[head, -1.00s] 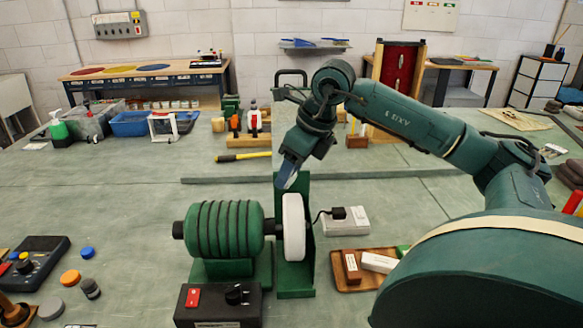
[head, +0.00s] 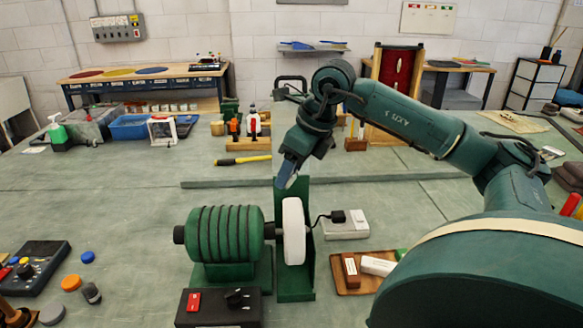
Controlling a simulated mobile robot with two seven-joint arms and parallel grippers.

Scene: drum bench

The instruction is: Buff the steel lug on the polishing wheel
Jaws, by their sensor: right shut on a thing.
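The white polishing wheel (head: 293,231) stands upright on the shaft of a green ribbed motor (head: 226,233), with a green guard plate behind it. My right gripper (head: 288,172) points down just above the wheel's top edge. It is shut on a small pale grey piece, the steel lug (head: 291,182), mostly hidden by the fingers. The lug is close to the wheel's top rim; I cannot tell whether they touch. My left gripper is not in view.
A control box (head: 218,306) with a red switch stands in front of the motor. A wooden tray (head: 350,277) with blocks and a white plug box (head: 345,224) lie to the right. A dark control panel (head: 36,268) and coloured caps lie left.

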